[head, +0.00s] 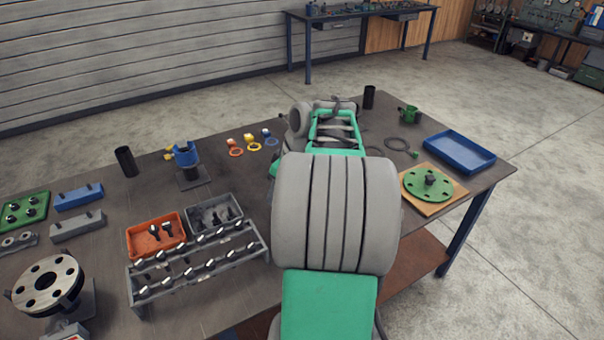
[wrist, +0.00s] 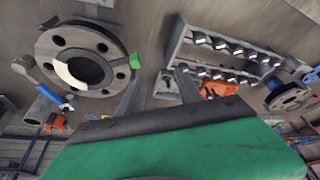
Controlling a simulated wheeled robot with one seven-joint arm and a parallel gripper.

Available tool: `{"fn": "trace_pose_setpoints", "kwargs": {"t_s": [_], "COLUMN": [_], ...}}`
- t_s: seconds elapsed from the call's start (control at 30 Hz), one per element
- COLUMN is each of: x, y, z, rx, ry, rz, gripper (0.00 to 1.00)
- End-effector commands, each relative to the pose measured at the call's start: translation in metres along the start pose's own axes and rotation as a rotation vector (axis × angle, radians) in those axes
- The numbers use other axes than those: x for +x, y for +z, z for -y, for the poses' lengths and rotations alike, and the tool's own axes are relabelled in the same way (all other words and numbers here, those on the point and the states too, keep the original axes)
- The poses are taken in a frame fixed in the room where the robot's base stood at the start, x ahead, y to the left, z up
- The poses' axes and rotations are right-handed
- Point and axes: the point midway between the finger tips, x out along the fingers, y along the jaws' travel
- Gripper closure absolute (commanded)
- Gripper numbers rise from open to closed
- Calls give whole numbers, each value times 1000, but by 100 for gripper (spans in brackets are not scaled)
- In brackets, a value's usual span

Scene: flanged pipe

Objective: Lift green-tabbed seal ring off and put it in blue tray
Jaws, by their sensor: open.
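In the wrist view a grey round flange (wrist: 82,58) with bolt holes lies at the upper left. A green tab (wrist: 135,61) sticks out at its right edge; the seal ring's body is hard to tell from the flange. My gripper (wrist: 158,88) is open and empty, its fingers below and right of the tab and apart from it. In the head view my arm hides the gripper. The blue tray (head: 459,152) stands empty at the table's right end. A thin dark ring (head: 397,144) with a green tab lies left of the tray.
A bolt rack (head: 200,265) stands before an orange bin (head: 155,235) and a grey bin (head: 214,214). A green flange disc (head: 428,184) lies on a board before the tray. Another flange (head: 47,287) stands at the lower left. A black cylinder (head: 369,97) and green mug (head: 410,114) stand behind.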

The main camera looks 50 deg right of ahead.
Motion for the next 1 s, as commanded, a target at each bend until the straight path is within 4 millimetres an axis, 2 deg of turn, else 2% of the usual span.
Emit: {"fn": "trace_pose_setpoints", "kwargs": {"t_s": [0.03, 0.13, 0.37, 0.6, 0.87, 1.0], "x": [-10, -10, 20, 59, 66, 66], "y": [8, 17, 16, 16, 17, 17], "z": [-20, -36, -38, -44, -45, -44], "rx": [-2, -24, -30, -31, -30, -30], "ry": [2, 2, 0, 2, 6, 6], "rz": [-9, -21, -22, -23, -23, -23], "gripper": [58, 58, 58, 58, 58, 70]}}
